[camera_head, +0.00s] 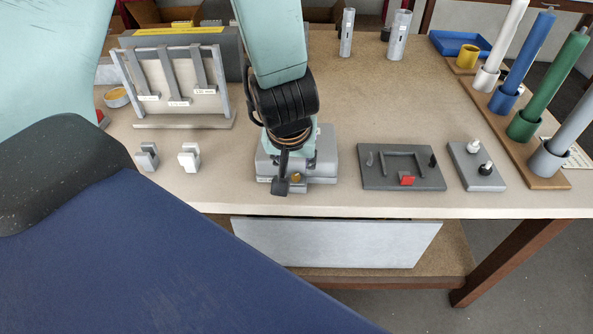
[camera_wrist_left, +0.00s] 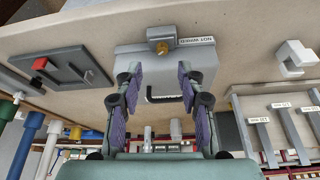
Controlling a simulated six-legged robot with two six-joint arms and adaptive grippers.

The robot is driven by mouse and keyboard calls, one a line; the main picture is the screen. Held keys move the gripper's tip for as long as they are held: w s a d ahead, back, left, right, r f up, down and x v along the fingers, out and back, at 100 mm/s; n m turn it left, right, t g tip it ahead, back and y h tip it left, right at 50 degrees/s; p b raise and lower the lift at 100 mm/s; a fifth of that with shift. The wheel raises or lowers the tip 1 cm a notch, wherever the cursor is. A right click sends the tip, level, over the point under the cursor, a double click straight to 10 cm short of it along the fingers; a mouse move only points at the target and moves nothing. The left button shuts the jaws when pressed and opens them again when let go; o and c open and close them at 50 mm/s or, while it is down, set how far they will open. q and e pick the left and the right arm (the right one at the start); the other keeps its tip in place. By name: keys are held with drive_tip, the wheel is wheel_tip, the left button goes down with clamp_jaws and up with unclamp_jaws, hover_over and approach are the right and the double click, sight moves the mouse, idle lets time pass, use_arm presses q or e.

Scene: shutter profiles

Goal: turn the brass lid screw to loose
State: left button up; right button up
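The brass lid screw (camera_head: 297,177) sits at the front of a grey box (camera_head: 325,160) on the bench. In the left wrist view the screw (camera_wrist_left: 160,47) shows as a round brass knob beside a white label on the grey box (camera_wrist_left: 205,60). My left gripper (camera_head: 290,172) is over the box and hides part of it in the head view. In the left wrist view its two fingers (camera_wrist_left: 159,76) are spread wide, with nothing between the tips. The screw lies beyond the tips, apart from them. My right gripper is not in view.
A dark plate with a red block (camera_head: 406,180) and a grey block with two knobs (camera_head: 477,166) stand right of the box. Two small clips (camera_head: 189,157) and a rack of hanging profiles (camera_head: 180,88) are on the left. Coloured tubes (camera_head: 522,65) stand at right.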

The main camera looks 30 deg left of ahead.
sight(296, 176)
use_arm(q)
drive_tip(key=x, duration=0.2)
drive_tip(key=b+x, duration=0.1)
drive_tip(key=x, duration=0.1)
drive_tip(key=b+x, duration=0.1)
drive_tip(key=x, duration=0.2)
drive_tip(key=shift+a, duration=0.3)
drive_tip(key=shift+d+b, duration=0.1)
drive_tip(key=shift+b, duration=0.2)
drive_tip(key=shift+d+r, duration=0.1)
drive_tip(key=shift+d, duration=0.1)
drive_tip(key=shift+a, duration=0.3)
drive_tip(key=shift+c, duration=1.1)
drive_tip(key=shift+w, duration=0.1)
drive_tip(key=shift+c, duration=0.9)
drive_tip(key=shift+d, duration=0.2)
drive_tip(key=shift+c, duration=1.4)
drive_tip(key=shift+a, duration=0.1)
clamp_jaws()
